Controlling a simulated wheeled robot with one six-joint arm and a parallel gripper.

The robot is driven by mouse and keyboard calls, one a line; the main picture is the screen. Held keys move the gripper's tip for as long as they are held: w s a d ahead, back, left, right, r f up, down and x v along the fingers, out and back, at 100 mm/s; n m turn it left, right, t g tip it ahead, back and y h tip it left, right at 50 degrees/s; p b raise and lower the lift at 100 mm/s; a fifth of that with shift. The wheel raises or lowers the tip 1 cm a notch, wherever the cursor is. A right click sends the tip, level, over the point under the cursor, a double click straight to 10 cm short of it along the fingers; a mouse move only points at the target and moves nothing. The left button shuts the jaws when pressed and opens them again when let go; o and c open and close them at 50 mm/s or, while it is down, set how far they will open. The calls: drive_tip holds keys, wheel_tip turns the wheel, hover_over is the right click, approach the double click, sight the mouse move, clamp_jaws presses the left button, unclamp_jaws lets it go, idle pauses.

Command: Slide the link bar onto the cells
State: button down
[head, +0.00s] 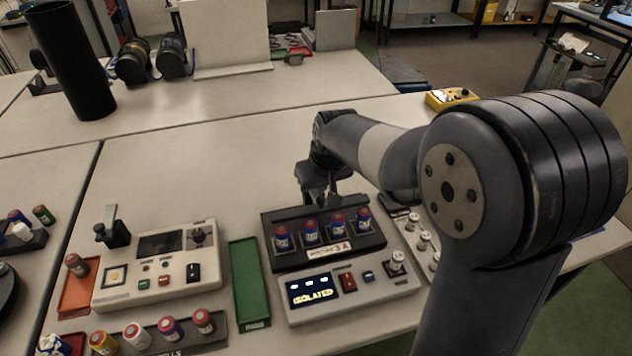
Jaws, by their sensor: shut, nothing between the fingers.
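Several blue cells with red tops (311,231) stand upright in a row in a black holder (290,264). The holder sits at the back of a light grey unit (374,292) whose lit display (312,289) reads "ISOLATED". My gripper (331,201) points down just behind the row of cells, at the holder's back edge. Its fingers look shut and I see nothing held; whether they touch the holder is unclear. A dark strip runs along the back of the holder, but I cannot tell for certain whether it is the link bar.
A green tray (249,285) lies left of the unit. A tester with a dark screen (160,265) stands further left, beside an orange tray (76,292). Several loose cells (137,336) stand in a front rack. A knobbed panel (422,240) is at right.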

drive_tip(key=shift+s+d, duration=0.2)
drive_tip(key=shift+s, duration=0.5)
drive_tip(key=shift+s+d, duration=0.15)
drive_tip(key=shift+s, duration=0.55)
drive_tip(key=shift+f, duration=0.1)
wheel_tip(320, 180, up, 10)
hover_over(321, 203)
drive_tip(key=s+d, duration=0.2)
drive_tip(key=s, duration=0.2)
drive_tip(key=shift+a, duration=0.1)
